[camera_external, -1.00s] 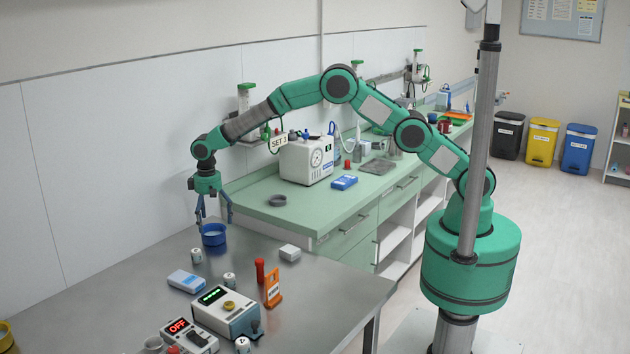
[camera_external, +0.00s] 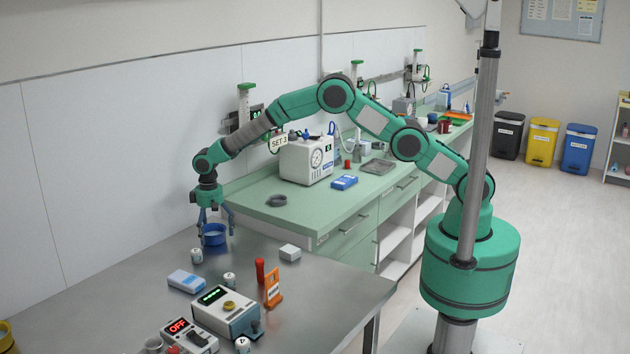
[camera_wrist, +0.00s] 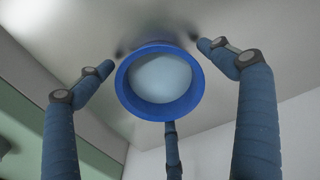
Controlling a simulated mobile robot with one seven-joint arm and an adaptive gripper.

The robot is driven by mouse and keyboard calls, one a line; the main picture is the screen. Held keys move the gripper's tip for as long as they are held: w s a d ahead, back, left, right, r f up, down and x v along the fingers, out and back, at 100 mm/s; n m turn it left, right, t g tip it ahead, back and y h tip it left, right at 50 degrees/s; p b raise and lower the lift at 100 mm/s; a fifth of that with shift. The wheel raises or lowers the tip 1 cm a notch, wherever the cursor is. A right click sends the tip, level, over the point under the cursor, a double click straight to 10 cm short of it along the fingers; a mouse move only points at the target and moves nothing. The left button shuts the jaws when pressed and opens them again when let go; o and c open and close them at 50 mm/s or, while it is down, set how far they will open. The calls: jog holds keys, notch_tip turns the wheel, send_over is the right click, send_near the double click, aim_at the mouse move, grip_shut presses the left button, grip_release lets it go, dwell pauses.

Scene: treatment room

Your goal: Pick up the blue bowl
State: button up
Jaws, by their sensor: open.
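The blue bowl (camera_external: 213,236) stands upright on the steel table (camera_external: 318,310) near its far edge. In the wrist view the bowl (camera_wrist: 126,100) shows its blue rim and pale inside. My gripper (camera_external: 215,232) is open, pointing down, with its fingers spread around the bowl. In the wrist view the fingers of my gripper (camera_wrist: 165,85) stand apart from the rim on the left and right, and a third finger shows below the bowl. Whether any finger touches the bowl cannot be told.
A device with a green display (camera_external: 228,313) and an orange stand (camera_external: 273,290) are nearer. The green counter (camera_external: 310,213) lies behind.

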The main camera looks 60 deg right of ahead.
jog(key=shift+c, duration=0.3)
jog(key=c, duration=1)
jog(key=shift+c, duration=0.2)
jog(key=shift+r, duration=0.1)
jog(key=shift+r+p, duration=0.4)
jog(key=shift+r, duration=0.5)
jog(key=shift+s+d+r+p, duration=0.15)
jog(key=shift+s+r, duration=0.1)
jog(key=shift+r, duration=0.2)
jog(key=shift+s+d+r+p, duration=0.1)
jog(key=shift+s+r+p, duration=0.1)
jog(key=shift+r, duration=0.25)
jog(key=s+d, duration=0.2)
jog(key=s, duration=0.2)
jog(key=s+d+p, duration=0.1)
jog(key=s+d, duration=0.1)
jog(key=s, duration=0.2)
jog(key=s+d+r+p, duration=0.1)
jog(key=s+d, duration=0.2)
jog(key=s, duration=0.2)
jog(key=shift+s+r, duration=0.1)
